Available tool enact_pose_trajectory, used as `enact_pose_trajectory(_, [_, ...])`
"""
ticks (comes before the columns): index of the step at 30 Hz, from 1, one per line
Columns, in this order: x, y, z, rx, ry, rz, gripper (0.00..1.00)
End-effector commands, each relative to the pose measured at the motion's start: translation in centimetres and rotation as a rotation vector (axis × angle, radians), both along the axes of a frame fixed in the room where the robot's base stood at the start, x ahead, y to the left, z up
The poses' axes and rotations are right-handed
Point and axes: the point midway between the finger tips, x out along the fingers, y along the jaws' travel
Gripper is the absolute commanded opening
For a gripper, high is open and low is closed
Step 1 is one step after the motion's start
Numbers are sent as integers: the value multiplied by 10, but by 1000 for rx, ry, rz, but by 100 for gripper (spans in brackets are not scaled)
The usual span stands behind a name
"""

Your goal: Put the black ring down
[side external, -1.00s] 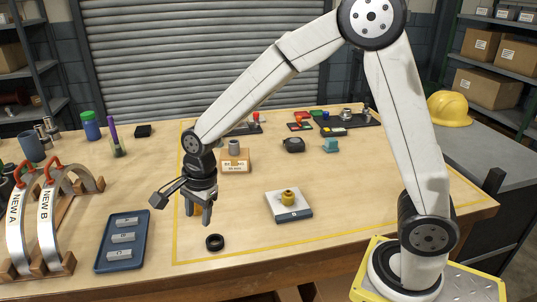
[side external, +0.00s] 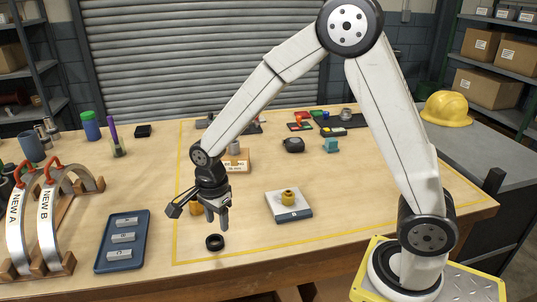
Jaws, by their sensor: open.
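The black ring (side external: 215,243) lies flat on the wooden table, inside the yellow line near its front left corner. My gripper (side external: 217,225) points down just above and slightly behind the ring in the picture. Its fingers are apart and nothing is between them. A small gap of table seems to show between the fingertips and the ring.
A blue tray (side external: 145,258) with grey pieces lies left of the ring. A grey-white block with a yellow knob (side external: 288,204) stands to the right. A yellowish part (side external: 195,209) is partly hidden behind my gripper. Casing halves marked NEW A (side external: 15,222) and NEW B (side external: 45,218) stand far left.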

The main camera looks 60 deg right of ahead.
Motion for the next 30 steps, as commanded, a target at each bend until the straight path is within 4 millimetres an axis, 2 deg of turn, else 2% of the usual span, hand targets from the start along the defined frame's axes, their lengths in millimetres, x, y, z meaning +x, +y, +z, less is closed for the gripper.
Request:
enact_pose_trajectory(10, [0,0,-22,0,1,0,52])
enact_pose_trajectory(22, [0,0,-32,0,1,0,52])
enact_pose_trajectory(30, [1,-1,-59,0,3,0,52])
